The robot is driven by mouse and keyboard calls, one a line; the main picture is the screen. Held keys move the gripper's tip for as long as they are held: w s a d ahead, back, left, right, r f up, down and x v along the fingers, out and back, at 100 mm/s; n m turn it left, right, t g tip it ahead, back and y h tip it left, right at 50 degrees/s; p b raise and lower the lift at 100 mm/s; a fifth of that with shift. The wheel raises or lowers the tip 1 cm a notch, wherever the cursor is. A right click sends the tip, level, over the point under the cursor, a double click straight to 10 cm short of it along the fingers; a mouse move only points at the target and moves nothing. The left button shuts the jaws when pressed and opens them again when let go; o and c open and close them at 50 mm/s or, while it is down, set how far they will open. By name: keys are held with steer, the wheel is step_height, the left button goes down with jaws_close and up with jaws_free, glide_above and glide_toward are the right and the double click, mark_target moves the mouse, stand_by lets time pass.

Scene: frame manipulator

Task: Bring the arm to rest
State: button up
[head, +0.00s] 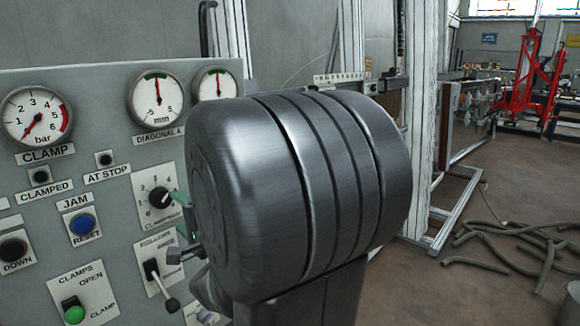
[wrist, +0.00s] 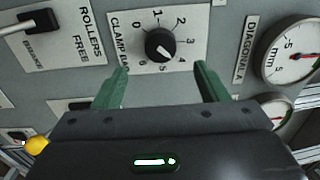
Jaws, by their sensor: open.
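My gripper (wrist: 160,78) has two green fingers spread apart in the wrist view, with nothing between them. The black clamp bar knob (wrist: 160,45) on its white numbered plate lies just beyond the fingertips. The fingers look clear of the knob, though the exact distance cannot be told. In the head view my gripper (head: 182,218) shows only as bits of green beside the knob (head: 159,197). My large grey arm link hides the rest of it and part of the panel.
The grey control panel (head: 110,235) stands close in front. Hoses (head: 510,245) lie on the floor at right.

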mark_target(163, 201)
steer(key=p+x, duration=0.1)
steer(key=x, duration=0.7)
steer(key=shift+w+a, duration=0.15)
